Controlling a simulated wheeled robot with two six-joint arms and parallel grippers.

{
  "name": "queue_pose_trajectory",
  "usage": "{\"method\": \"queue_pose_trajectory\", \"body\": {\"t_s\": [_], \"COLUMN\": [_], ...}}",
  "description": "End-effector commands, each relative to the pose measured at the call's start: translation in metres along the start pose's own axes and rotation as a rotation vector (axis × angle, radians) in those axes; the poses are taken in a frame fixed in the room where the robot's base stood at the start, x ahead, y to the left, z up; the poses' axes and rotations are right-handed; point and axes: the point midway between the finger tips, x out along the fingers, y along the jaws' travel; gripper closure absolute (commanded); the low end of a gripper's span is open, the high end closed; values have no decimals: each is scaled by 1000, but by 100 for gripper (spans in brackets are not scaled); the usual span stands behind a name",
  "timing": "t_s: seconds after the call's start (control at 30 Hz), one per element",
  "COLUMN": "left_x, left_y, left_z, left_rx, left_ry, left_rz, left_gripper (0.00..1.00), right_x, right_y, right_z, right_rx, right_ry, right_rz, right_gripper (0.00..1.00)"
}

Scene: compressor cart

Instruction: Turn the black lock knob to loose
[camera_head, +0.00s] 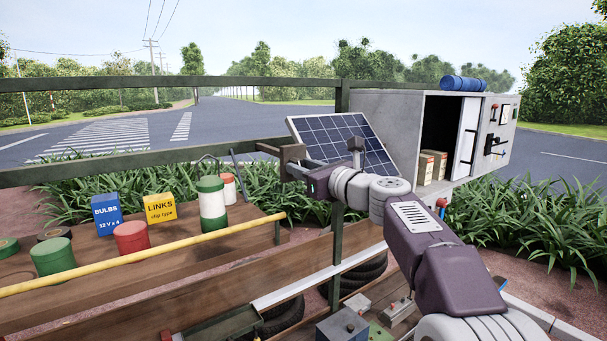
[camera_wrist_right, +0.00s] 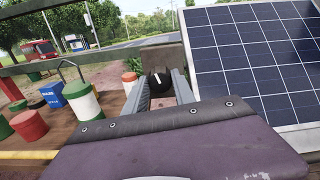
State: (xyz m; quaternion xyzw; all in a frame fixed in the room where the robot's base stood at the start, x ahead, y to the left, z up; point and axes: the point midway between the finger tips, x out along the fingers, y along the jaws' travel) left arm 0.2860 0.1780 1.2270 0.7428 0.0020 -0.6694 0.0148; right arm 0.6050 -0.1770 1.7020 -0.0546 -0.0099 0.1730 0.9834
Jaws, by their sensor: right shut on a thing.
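The black lock knob (camera_wrist_right: 155,86) sits between the fingers of my right gripper (camera_wrist_right: 159,80) in the right wrist view. A short white mark shows on its face, pointing roughly up in that view. The gripper is shut on the knob. In the head view my right gripper (camera_head: 297,169) reaches left to a brown-grey bracket (camera_head: 291,152) beside the tilted solar panel (camera_head: 345,142). The knob itself is hidden there by the fingers or too small to make out. My left gripper is in neither view.
A green rail (camera_head: 210,83) runs behind. A wooden shelf with a blue box (camera_head: 106,209), a yellow box (camera_head: 160,208) and several cans lies left. A yellow bar (camera_head: 150,254) crosses its front. A grey cabinet (camera_head: 385,108) stands right, behind my right arm.

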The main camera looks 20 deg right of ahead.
Motion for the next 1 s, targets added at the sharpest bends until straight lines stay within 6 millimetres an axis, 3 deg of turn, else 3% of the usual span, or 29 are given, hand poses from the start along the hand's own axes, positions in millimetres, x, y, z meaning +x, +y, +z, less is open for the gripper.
{"method": "queue_pose_trajectory", "body": {"t_s": [1.0], "left_x": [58], "left_y": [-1], "left_z": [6], "left_rx": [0], "left_ry": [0], "left_rz": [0], "left_gripper": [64], "right_x": [0], "right_y": [2], "right_z": [-3], "right_rx": [-967], "right_ry": [-1], "right_rz": [-1], "right_gripper": [100]}}
